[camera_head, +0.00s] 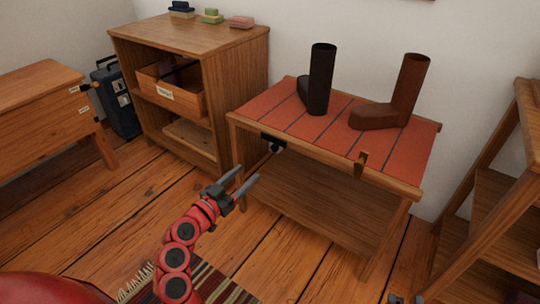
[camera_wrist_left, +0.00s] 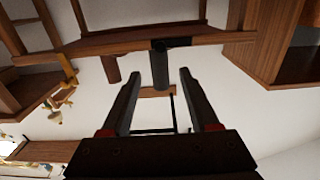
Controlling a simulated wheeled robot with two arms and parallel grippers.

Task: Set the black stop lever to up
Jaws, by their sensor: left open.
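A small black fitting (camera_head: 272,141) with a pale round part is mounted on the front edge of the red-topped bench (camera_head: 300,158), near its left end. I take it to be the stop lever, but it is too small to tell its position. In the left wrist view, which is upside down, a dark patch (camera_wrist_left: 178,42) shows on the bench edge. My left gripper (camera_head: 249,176) is open and empty, in front of and below the fitting and apart from it. My right gripper (camera_head: 404,299) barely shows at the bottom edge; its jaws are unclear.
A black boot (camera_head: 321,80) and a brown boot (camera_head: 402,95) stand on the bench. A brass-coloured peg (camera_head: 361,162) sits on its front edge. A wooden cabinet (camera_head: 190,38) with an open drawer stands left, wooden shelves (camera_head: 490,190) right.

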